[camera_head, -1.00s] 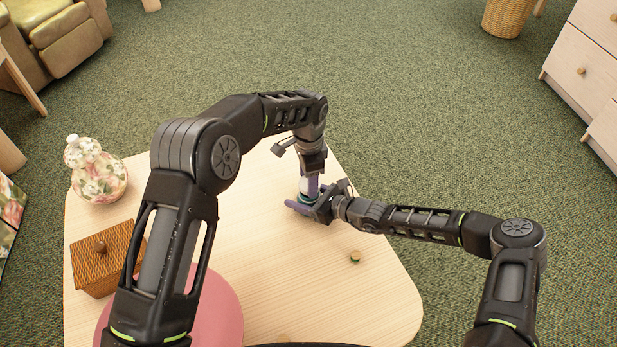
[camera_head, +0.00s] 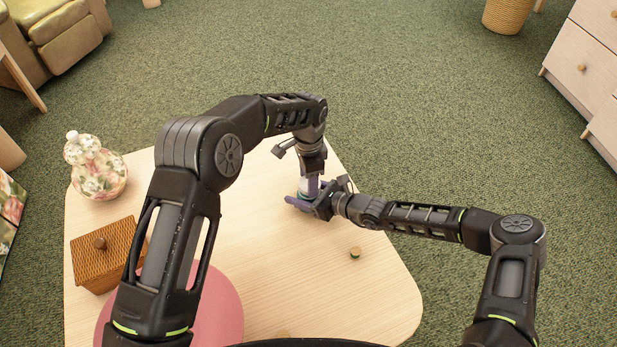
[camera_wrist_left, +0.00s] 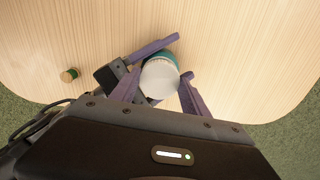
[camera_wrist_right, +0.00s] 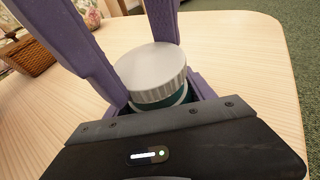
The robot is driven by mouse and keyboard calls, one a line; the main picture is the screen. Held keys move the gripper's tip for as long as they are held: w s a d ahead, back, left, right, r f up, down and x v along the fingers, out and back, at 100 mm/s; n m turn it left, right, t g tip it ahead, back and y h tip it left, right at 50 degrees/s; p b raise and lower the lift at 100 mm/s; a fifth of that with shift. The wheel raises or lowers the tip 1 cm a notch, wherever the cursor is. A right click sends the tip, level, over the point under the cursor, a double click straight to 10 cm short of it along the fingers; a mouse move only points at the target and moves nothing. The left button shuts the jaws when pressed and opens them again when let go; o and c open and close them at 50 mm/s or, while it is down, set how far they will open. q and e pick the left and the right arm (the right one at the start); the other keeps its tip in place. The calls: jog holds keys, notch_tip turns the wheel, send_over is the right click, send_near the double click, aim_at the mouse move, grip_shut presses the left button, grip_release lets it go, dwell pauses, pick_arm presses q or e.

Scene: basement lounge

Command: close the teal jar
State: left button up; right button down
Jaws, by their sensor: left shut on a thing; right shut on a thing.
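The teal jar (camera_head: 302,197) stands at the table's far side, mostly hidden by my grippers in the head view. Its ribbed white lid (camera_wrist_right: 150,72) is over the mouth in the right wrist view, with a pale band between lid and teal body. The lid (camera_wrist_left: 160,80) and a strip of teal jar (camera_wrist_left: 163,56) show in the left wrist view. My left gripper (camera_head: 311,184) reaches down from above, shut on the lid. My right gripper (camera_head: 309,206) comes in low from the right, shut on the jar body. I cannot tell whether the lid is fully seated.
A small green item with a wooden top (camera_head: 355,253) sits right of the jar. A floral vase (camera_head: 97,175), a wicker box (camera_head: 103,262) and a pink round mat (camera_head: 222,310) are on the left of the wooden table (camera_head: 380,300). The table's right front is clear.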

pick_arm(q)
jog(key=shift+f, duration=0.6)
dwell(0.7)
jog(key=m, duration=0.6)
jog(key=shift+w, duration=0.1)
jog(key=m, duration=0.5)
jog(key=shift+m, duration=0.4)
jog(key=m, duration=0.5)
jog(key=shift+w, duration=0.1)
jog(key=o, duration=1.3)
